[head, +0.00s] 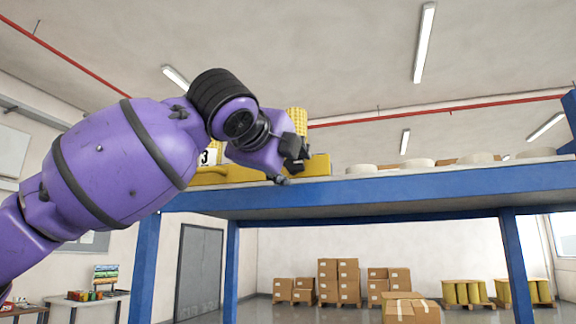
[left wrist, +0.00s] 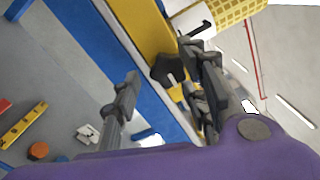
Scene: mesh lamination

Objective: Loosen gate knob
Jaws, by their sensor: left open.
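The black lobed gate knob (left wrist: 167,70) sits on a yellow machine part (left wrist: 146,32) in the left wrist view. My left gripper (left wrist: 161,62) is open, with one dark finger on each side of the knob in the picture. I cannot tell whether a finger touches it. In the head view my left gripper (head: 293,165) is at the front of the yellow machine (head: 232,173), above the blue frame's edge. The knob is not discernible there. My right gripper is in neither view.
A yellow mesh roll (left wrist: 228,18) stands close beside the fingers. The blue frame's beam (head: 400,190) runs below the gripper. Pale round rolls (head: 418,163) lie on top to the right. Cardboard boxes (head: 338,280) stand far behind.

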